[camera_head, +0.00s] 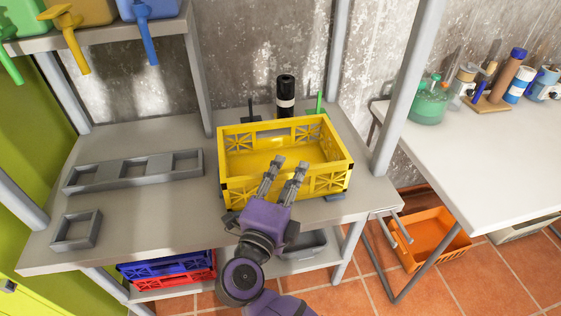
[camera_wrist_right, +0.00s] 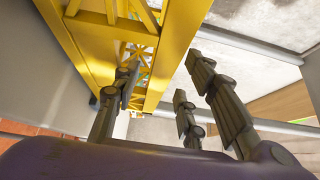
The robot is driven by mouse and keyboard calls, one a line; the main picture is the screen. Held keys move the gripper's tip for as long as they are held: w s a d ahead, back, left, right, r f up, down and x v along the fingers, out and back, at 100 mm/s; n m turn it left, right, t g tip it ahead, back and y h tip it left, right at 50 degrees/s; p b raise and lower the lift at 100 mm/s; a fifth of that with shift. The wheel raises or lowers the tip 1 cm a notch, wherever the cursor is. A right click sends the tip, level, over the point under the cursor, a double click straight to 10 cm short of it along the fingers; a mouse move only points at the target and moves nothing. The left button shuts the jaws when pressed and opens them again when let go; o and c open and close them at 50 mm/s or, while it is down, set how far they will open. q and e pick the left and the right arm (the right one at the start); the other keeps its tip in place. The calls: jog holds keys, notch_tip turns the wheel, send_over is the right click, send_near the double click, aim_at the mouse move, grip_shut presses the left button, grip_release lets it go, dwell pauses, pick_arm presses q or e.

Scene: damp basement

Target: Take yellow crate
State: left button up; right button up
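The yellow crate (camera_head: 240,184) stands upright on the grey workbench, its open top facing up and its interior looking empty. My right gripper (camera_head: 288,163) is at the crate's front side, its fingers overlapping the front wall in the head view. In the right wrist view, the fingers of my right gripper (camera_wrist_right: 165,85) are spread apart, and the yellow crate (camera_wrist_right: 85,45) fills the upper left, behind the left finger. I cannot tell whether any finger touches the wall. My left gripper is not in view.
A black bottle (camera_head: 286,95) stands behind the crate. Grey racks (camera_head: 130,172) lie to its left on the bench. Blue and red crates (camera_head: 168,270) sit on the lower shelf. A metal post (camera_head: 405,95) rises at the right, before a white table (camera_head: 470,160).

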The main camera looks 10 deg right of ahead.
jog(key=shift+x, duration=1)
jog(key=shift+c, duration=0.4)
grip_shut()
